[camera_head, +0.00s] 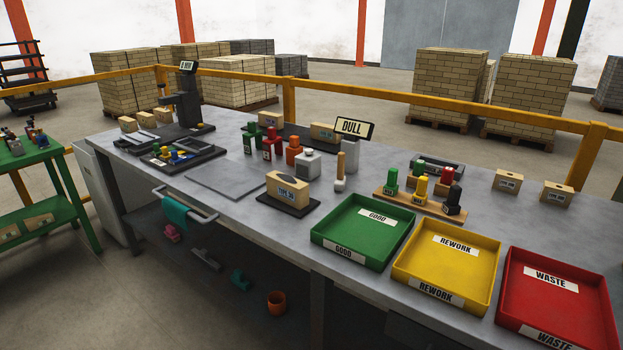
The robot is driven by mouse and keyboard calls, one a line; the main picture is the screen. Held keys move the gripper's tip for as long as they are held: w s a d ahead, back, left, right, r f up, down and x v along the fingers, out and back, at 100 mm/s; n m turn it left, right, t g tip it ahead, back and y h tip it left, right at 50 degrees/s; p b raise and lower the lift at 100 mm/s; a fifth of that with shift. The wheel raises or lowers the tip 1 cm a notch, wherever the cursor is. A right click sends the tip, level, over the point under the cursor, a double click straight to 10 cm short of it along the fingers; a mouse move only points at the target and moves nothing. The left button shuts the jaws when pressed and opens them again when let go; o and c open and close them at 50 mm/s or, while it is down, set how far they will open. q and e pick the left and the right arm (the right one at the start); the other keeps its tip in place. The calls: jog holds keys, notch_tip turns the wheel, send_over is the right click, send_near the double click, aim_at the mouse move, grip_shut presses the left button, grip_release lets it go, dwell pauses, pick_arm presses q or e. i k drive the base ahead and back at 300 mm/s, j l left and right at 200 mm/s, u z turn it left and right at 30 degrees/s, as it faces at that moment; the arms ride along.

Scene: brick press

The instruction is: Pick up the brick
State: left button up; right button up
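Several tan bricks are on the grey workbench (345,215). One labelled brick (288,188) stands on a dark plate at the front middle. Two labelled bricks, one (507,181) left of the other (556,194), stand at the right back. Another brick (323,132) is partly behind the "DULL" sign, and one (270,119) is behind the coloured bottles. Several more, including one brick (128,124), are at the far left end. Which brick the task means cannot be told. Neither of my grippers is in view.
Green "GOOD" (345,260), yellow "REWORK" (405,268) and red "WASTE" (510,290) trays line the front right and look empty. A wooden rack (405,203) of coloured stampers stands behind them. A dark press device (186,100) is at the left. A flat grey plate (225,181) is bare.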

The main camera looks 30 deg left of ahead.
aim_at(293, 192)
jog(key=u, duration=1.1)
jog(key=i+j+z, duration=0.15)
jog(key=j, duration=0.25)
jog(key=i+j+z, duration=0.2)
jog(key=i+j, duration=0.1)
jog(key=j, duration=0.1)
